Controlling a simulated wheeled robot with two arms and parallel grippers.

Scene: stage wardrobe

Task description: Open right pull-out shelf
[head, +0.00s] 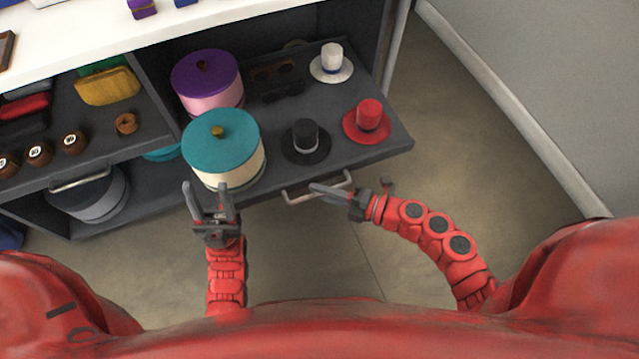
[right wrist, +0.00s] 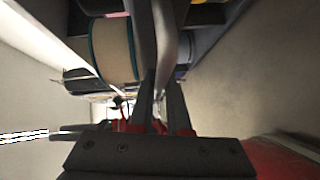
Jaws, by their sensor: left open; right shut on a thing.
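The right pull-out shelf (head: 345,153) is a dark board that sticks out past the cabinet's side post. Its pale metal handle (head: 297,197) is on the front edge, and the handle bar also shows in the right wrist view (right wrist: 165,45). My right gripper (head: 318,188) is shut on the handle; in the wrist view its fingers (right wrist: 162,95) lie along the bar. My left gripper (head: 207,187) is open and empty, in front of the teal-lidded box near the shelf's left end.
The shelf carries a teal-lidded box (head: 222,140), a purple-lidded box (head: 206,80), a black hat (head: 305,142), a red hat (head: 367,122), a white hat (head: 331,62) and sunglasses. Floor (head: 450,140) is clear towards the wall (head: 560,80).

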